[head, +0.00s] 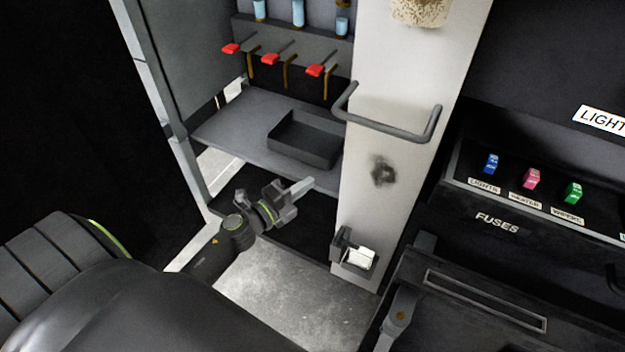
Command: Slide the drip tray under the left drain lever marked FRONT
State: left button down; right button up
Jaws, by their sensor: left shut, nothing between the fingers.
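The dark drip tray (305,139) sits on a grey shelf inside the open compartment, toward its right side, beneath the right lever. Three red-tipped drain levers are in a row above: the left one (231,48), the middle one (270,59) and the right one (315,70). Brown pipes hang down by them. No FRONT mark is readable. My left gripper (300,188) is shut and empty, in front of and below the shelf edge, apart from the tray. My right gripper is not visible.
The shelf (232,128) is bare left of the tray. A white pillar (395,160) with a grey handle (390,130) stands right of the compartment. An open door (150,75) bounds it on the left. A fuse panel (530,195) is at right.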

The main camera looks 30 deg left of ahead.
aim_at(289, 148)
pick_arm(q)
jog(key=x, duration=0.8)
jog(key=shift+w+f, duration=0.15)
jog(key=shift+w, duration=0.25)
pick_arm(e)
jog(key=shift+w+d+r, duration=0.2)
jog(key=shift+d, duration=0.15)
